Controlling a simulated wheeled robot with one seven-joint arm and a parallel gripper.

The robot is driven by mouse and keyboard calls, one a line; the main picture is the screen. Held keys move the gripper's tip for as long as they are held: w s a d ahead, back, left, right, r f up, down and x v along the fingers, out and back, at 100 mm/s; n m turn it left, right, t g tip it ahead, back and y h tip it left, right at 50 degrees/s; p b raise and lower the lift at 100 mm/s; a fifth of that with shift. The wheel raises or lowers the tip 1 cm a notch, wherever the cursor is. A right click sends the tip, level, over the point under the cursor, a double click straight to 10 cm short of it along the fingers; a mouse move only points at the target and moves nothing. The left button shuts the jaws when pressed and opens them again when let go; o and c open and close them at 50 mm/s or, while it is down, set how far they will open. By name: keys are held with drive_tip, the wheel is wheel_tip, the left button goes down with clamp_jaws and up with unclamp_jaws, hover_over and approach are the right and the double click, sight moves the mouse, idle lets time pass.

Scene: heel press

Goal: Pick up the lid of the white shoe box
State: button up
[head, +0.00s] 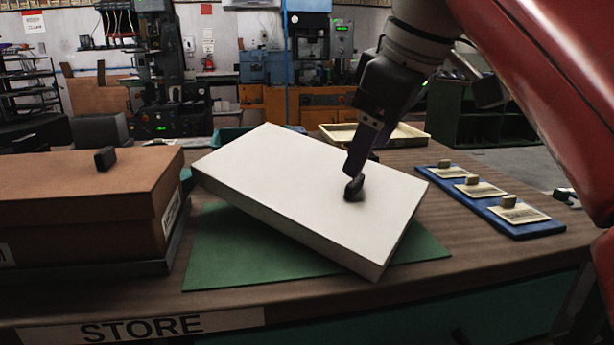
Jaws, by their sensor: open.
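The white shoe box lid (300,185) shows as a broad white top with a shallow side, turned at an angle over a green mat (215,245). A small dark knob (354,191) stands on the right part of its top. My gripper (355,178) comes down from the upper right, with its fingertips at the knob. It is open; whether the fingers touch the knob I cannot tell. No separate box body can be made out below the white top.
A brown box (80,205) with a dark knob stands on a dark tray at the left, close to the white lid. A blue board (525,229) with several labelled knobs lies at the right. A cream tray (400,134) is behind. The table's front edge bears a STORE label (140,327).

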sight(357, 180)
drive_tip(key=b+x, duration=0.1)
drive_tip(key=x, duration=0.5)
drive_tip(key=shift+w+d, duration=0.15)
drive_tip(key=shift+w, duration=0.05)
drive_tip(key=c, duration=1.2)
